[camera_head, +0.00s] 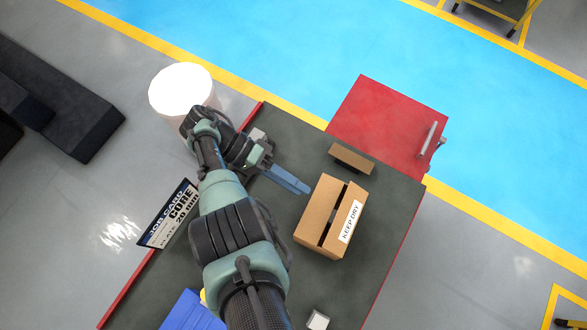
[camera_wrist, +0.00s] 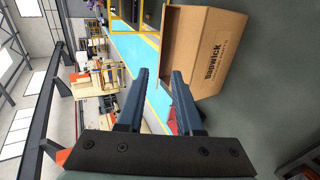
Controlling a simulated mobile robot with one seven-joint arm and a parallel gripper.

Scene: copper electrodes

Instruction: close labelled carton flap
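The brown carton (camera_head: 316,213) stands on the dark green bench top in the head view. A white KEEP DRY label (camera_head: 350,221) is on its right-hand top flap, and a dark narrow gap runs between the two long top panels. How far that flap is raised is hard to tell. My gripper (camera_head: 291,181) is left of the carton, apart from it, pointing toward its far left corner. In the wrist view the blue fingers (camera_wrist: 161,78) are spread with nothing between them. A brown carton with printed lettering (camera_wrist: 222,52) shows beyond and right of them.
A small brown piece (camera_head: 352,158) is just behind the carton; what it is is unclear. A red panel with a handle (camera_head: 388,122) is beyond the bench. A job card sign (camera_head: 169,215), white cylinder (camera_head: 182,88), blue item (camera_head: 190,311) and small pale block (camera_head: 318,320) are around.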

